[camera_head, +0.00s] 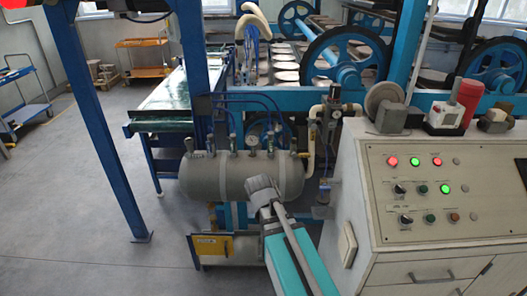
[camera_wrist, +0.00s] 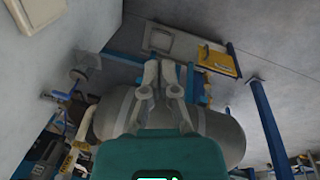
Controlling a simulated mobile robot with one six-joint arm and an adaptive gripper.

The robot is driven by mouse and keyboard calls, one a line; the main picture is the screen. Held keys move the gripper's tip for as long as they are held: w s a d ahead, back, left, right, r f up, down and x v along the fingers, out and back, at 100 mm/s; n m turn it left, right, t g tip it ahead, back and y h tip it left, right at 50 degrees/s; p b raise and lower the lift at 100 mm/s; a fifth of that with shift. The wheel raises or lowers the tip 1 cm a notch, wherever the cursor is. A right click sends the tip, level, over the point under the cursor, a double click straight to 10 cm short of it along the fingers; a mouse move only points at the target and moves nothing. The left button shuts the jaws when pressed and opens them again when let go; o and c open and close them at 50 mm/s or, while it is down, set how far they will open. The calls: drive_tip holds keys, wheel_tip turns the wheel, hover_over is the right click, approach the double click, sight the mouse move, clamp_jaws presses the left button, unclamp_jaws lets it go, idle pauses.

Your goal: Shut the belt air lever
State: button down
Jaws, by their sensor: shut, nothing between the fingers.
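A grey air tank (camera_head: 225,178) stands below the blue machine frame in the head view, with several small valves and gauges along its top. A yellow lever-like part (camera_head: 300,154) shows at the tank's right end, by a pale pipe. I cannot tell which of these fittings is the belt air lever. My gripper (camera_head: 261,185) appears in front of the tank's right half, below the valves. In the wrist view my gripper (camera_wrist: 161,68) is shut and empty, with the tank (camera_wrist: 112,112) behind it. Whether it touches the tank cannot be told.
A control cabinet (camera_head: 430,237) with lit buttons stands close on the right. A blue post (camera_head: 103,130) rises to the left. A yellow box (camera_head: 212,246) sits under the tank; it also shows in the wrist view (camera_wrist: 219,60). Open floor (camera_head: 70,215) lies left.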

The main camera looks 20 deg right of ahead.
drive_tip(key=w+d+f+n+t+h+b, duration=0.1)
drive_tip(key=w+h+b, duration=0.1)
drive_tip(key=w, duration=0.3)
drive_tip(key=w+d+f+h+b, duration=0.1)
drive_tip(key=w+d+h+b, duration=0.15)
drive_tip(key=w, duration=0.35)
drive_tip(key=n+t+h+b, duration=0.5)
drive_tip(key=t+h+b, duration=0.3)
drive_tip(key=h+b, duration=0.1)
approach(271, 150)
drive_tip(key=w+a+r, duration=0.2)
drive_tip(key=a, duration=0.6)
drive_tip(key=shift+s+d+f+p, duration=0.1)
drive_tip(key=shift+p, duration=0.2)
drive_tip(key=shift+d, duration=0.15)
drive_tip(key=s+d+x, duration=0.1)
drive_tip(key=s+x, duration=0.1)
drive_tip(key=x, duration=1)
drive_tip(key=shift+s+d, duration=0.15)
drive_tip(key=shift+d, duration=0.45)
drive_tip(key=shift+f, duration=0.1)
